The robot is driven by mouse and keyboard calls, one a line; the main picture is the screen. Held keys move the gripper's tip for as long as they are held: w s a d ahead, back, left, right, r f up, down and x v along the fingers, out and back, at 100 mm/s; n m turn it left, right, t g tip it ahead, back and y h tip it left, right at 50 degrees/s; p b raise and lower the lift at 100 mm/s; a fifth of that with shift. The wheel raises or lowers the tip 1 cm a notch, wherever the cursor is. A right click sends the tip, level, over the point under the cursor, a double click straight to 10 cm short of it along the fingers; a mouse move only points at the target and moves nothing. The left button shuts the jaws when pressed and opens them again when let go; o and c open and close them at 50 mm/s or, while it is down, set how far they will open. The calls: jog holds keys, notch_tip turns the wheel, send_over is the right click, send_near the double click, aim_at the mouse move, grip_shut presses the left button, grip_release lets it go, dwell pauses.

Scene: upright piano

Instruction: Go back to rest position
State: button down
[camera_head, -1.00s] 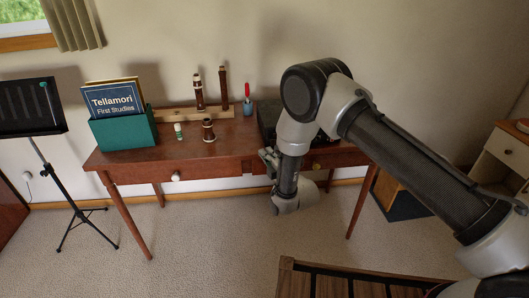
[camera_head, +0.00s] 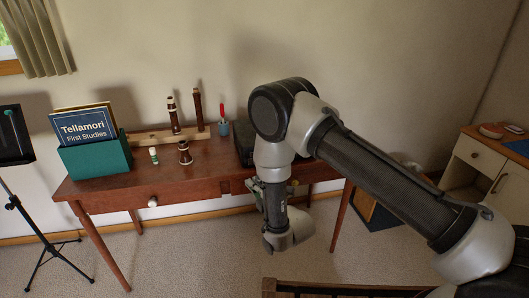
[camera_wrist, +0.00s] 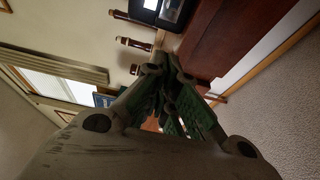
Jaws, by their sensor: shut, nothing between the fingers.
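My gripper (camera_wrist: 172,88) fills the middle of the wrist view, its green-padded fingers drawn together with nothing between them. In the head view, my arm bends down in front of the right part of a reddish-brown desk (camera_head: 110,186). The gripper end there is small and partly hidden by my own wrist, near the desk's front edge. I cannot tell whether it touches the desk.
On the desk are a green box (camera_head: 97,158) of books, a wooden stand (camera_head: 150,138) with upright instrument parts, a loose joint (camera_head: 185,153), a small white-green bottle (camera_head: 154,155), a blue cup (camera_head: 224,128) and a dark case (camera_head: 243,150). A music stand (camera_head: 14,202) is left, a cabinet (camera_head: 482,160) right.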

jog(key=s+d+f+m+g+h, duration=0.2)
jog(key=f+m+g, duration=0.1)
jog(key=f, duration=0.4)
jog(key=s+d+f+m+g+h, duration=0.2)
jog(key=f, duration=0.4)
jog(key=s+d+m+g+h, duration=0.3)
jog(key=s+d+m+g, duration=0.1)
jog(key=s+d+r+m+h, duration=0.1)
jog(key=s+d+r+m, duration=0.4)
jog(key=d+r, duration=0.7)
jog(key=s+d+r+m+h, duration=0.2)
jog(key=s+d+r+m, duration=0.4)
jog(key=r, duration=1.3)
jog(key=s+d+r+m+h, duration=0.1)
jog(key=s+d+r+m, duration=0.4)
jog(key=s+d+r, duration=0.6)
jog(key=d+r, duration=0.5)
jog(key=d, duration=0.4)
jog(key=shift+s+m+g, duration=0.3)
jog(key=shift+m, duration=0.1)
